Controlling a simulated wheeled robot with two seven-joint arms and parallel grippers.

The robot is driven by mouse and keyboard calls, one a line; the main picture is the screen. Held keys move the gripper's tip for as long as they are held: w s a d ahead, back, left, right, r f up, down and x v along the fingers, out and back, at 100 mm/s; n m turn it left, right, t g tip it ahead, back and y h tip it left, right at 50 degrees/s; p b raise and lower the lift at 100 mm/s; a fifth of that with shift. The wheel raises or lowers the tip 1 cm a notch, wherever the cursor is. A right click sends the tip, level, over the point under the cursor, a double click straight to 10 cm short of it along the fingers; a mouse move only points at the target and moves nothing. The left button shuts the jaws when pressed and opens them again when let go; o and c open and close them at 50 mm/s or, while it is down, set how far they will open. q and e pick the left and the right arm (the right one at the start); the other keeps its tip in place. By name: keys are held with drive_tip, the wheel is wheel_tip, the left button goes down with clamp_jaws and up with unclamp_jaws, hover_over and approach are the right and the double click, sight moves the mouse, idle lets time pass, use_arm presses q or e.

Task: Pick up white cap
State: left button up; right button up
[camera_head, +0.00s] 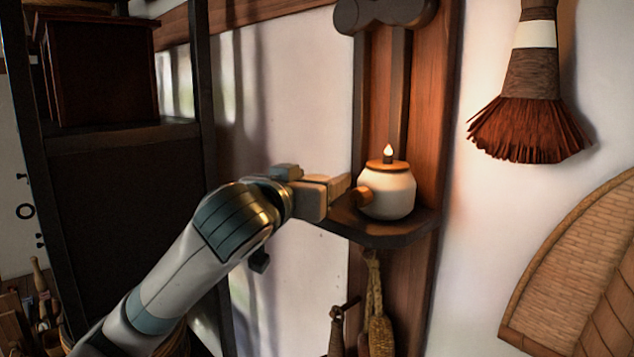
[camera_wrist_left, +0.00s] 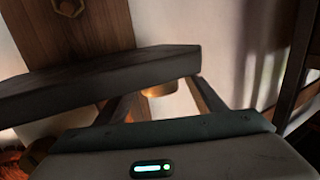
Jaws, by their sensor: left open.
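A round white pot-shaped lamp (camera_head: 390,192) stands upright on a small dark wall shelf (camera_head: 385,232). It has an orange-brown lid with a small lit flame on top and a wooden knob or handle (camera_head: 363,196) on its left side. I cannot make out a separate white cap. My left gripper (camera_head: 345,187) reaches in from the left, its fingertips beside this handle. It is open; whether it touches the handle I cannot tell. In the left wrist view an orange-brown rounded piece (camera_wrist_left: 160,89) shows between the spread fingers, partly hidden by a dark slab. My right gripper is not in view.
A brown brush (camera_head: 530,95) and a woven tray (camera_head: 575,275) hang on the wall at right. A dark cabinet rack (camera_head: 125,140) stands at left. Corn (camera_head: 380,335) hangs below the shelf. The wall between rack and shelf is bare.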

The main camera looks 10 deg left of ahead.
sight(314, 178)
use_arm(q)
drive_tip(key=c, duration=1.1)
drive_tip(key=shift+c, duration=0.2)
drive_tip(key=shift+s+a+r+b, duration=0.1)
drive_tip(key=shift+s+r+b, duration=0.2)
drive_tip(key=shift+b, duration=0.65)
wheel_tip(314, 178, up, 6)
drive_tip(key=b, duration=0.3)
drive_tip(key=shift+w+f, duration=0.15)
drive_tip(key=shift+f, duration=0.1)
drive_tip(key=shift+r+b, duration=0.35)
drive_tip(key=shift+b, duration=0.05)
drive_tip(key=s+a+b, duration=0.4)
drive_tip(key=s+a, duration=0.1)
drive_tip(key=s, duration=0.3)
drive_tip(key=s+a+b, duration=0.4)
drive_tip(key=s+a, duration=0.1)
drive_tip(key=s, duration=0.3)
drive_tip(key=shift+s+a, duration=0.2)
drive_tip(key=shift+a, duration=0.2)
drive_tip(key=shift+r, duration=0.1)
